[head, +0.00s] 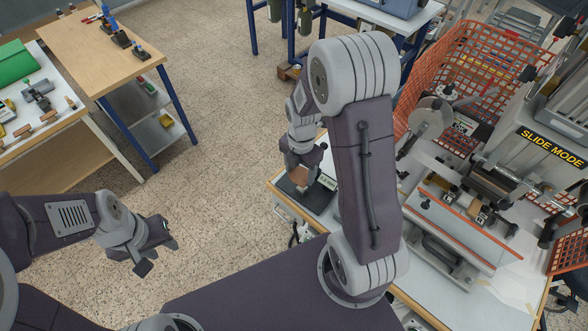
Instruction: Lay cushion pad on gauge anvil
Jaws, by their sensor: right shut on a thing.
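My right gripper (301,166) is shut on a small brown cushion pad (299,177). It holds the pad low over a dark gauge (317,203) at the left end of the machine table. The gauge has a small pale display (328,182) beside the pad. The gripper and pad cover the anvil area, and I cannot tell whether the pad touches it. My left gripper (157,258) is open and empty over the floor, far from the gauge.
The stamping machine (470,215) with an orange mesh guard (480,55) fills the right side. My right upper arm hides part of its table (425,285). A wooden bench (95,50) and a white table (60,122) stand at left. Open floor lies between.

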